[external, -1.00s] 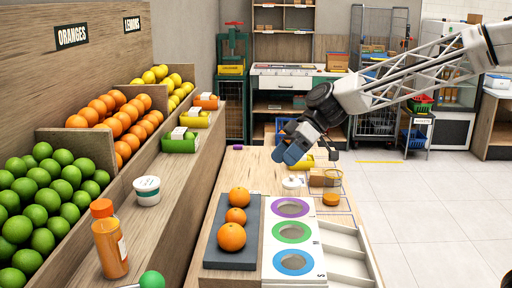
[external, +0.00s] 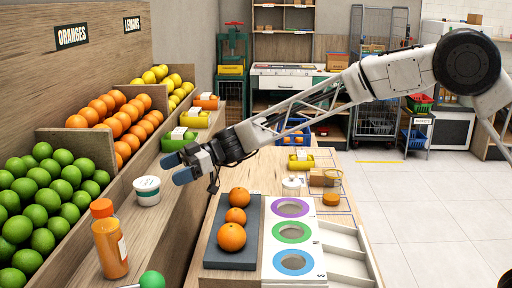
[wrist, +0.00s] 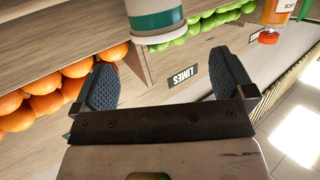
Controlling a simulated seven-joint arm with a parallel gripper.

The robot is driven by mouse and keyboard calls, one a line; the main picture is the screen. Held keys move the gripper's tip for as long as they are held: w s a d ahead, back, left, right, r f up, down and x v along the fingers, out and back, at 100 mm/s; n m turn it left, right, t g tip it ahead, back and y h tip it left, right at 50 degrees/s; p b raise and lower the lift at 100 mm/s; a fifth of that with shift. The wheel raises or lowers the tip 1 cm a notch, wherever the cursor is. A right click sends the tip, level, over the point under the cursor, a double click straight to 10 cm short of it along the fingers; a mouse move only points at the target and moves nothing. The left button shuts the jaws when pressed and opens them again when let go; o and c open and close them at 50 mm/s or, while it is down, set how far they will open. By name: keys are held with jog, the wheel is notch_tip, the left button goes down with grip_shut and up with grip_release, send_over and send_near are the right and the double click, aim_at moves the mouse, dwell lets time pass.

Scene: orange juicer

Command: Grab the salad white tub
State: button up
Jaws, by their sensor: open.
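The white tub (external: 147,190) with a green band stands upright on the wooden ledge in front of the fruit bins. In the wrist view the tub (wrist: 155,18) shows at the top edge, cut off by the frame, beyond and between my fingertips. My gripper (external: 178,168) is open and empty, above and to the right of the tub in the external view and apart from it. In the wrist view both dark fingers of my gripper (wrist: 165,85) are spread wide with nothing between them.
An orange juice bottle (external: 109,240) stands on the ledge nearer the camera, beside a green-topped item (external: 152,280). Yellow-green packs (external: 180,141) stand farther along the ledge. Oranges (external: 232,237) rest on a dark tray to the right, beside a white panel with coloured rings (external: 291,232).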

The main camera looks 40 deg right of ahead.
aim_at(146, 182)
jog(key=shift+w+a, duration=0.1)
jog(key=shift+a, duration=0.1)
jog(key=shift+x, duration=1.2)
jog(key=shift+a+f, duration=0.1)
jog(key=shift+a, duration=0.05)
jog(key=shift+x, duration=2.45)
jog(key=shift+f, duration=0.1)
jog(key=shift+c, duration=0.2)
jog(key=c, duration=0.9)
